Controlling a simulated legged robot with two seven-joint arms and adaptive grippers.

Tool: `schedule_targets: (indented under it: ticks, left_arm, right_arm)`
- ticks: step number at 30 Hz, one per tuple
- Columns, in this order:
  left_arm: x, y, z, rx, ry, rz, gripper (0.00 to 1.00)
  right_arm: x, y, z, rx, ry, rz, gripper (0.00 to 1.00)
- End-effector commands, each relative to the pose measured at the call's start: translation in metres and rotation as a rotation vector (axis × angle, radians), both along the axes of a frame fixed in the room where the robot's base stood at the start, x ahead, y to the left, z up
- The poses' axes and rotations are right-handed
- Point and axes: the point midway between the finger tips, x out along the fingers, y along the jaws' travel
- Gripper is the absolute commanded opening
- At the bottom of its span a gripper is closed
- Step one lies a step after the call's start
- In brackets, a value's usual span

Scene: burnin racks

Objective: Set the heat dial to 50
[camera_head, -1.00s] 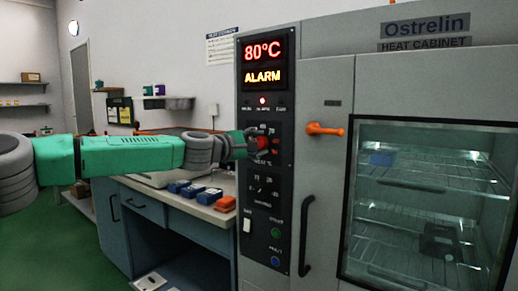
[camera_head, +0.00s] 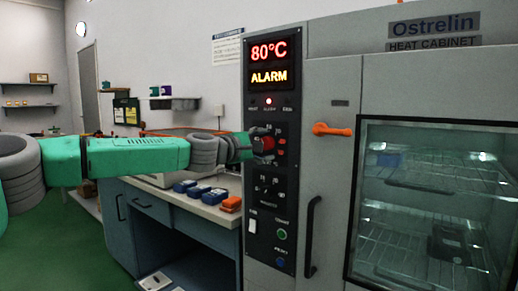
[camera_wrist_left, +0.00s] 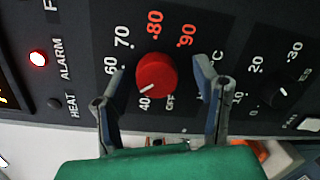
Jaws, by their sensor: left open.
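The red heat dial (camera_wrist_left: 156,73) sits on the dark control panel; in the head view it is partly hidden by my gripper (camera_head: 266,145). Its white pointer slants to the lower left in the wrist view, between the 40 mark and my finger. The 60 to 90 marks show; the 50 mark is hidden, apparently behind that finger. My left gripper (camera_wrist_left: 160,95) is open, one finger on each side of the dial, with visible gaps. The display (camera_head: 269,63) reads 80°C and ALARM. My right gripper is not in view.
A smaller black dial (camera_wrist_left: 275,92) lies right in the wrist view. A red alarm lamp (camera_wrist_left: 38,58) is lit. The cabinet has an orange latch (camera_head: 332,130) and a black handle (camera_head: 310,237). A bench with blue and orange items (camera_head: 231,204) stands left.

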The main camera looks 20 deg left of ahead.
Motion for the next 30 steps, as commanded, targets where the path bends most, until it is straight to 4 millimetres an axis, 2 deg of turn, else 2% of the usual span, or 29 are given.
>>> schedule_targets:
  ticks: [5,12,18,23,30]
  left_arm:
    - [-0.017,0.010,0.002,-0.001,-0.003,0.001,0.55]
    - [-0.062,0.033,0.003,-0.002,-0.001,0.001,0.55]
    - [-0.092,0.047,0.002,-0.001,0.002,0.000,0.55]
    - [-0.103,0.052,0.001,0.001,0.004,-0.001,0.55]
    - [-0.104,0.052,0.001,0.000,0.005,0.000,0.55]
  right_arm:
    - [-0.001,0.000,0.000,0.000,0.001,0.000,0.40]
    - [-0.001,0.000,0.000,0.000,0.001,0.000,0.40]
    - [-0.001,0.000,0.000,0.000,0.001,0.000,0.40]
    - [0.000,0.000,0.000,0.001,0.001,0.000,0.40]
    - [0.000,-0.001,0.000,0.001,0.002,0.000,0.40]
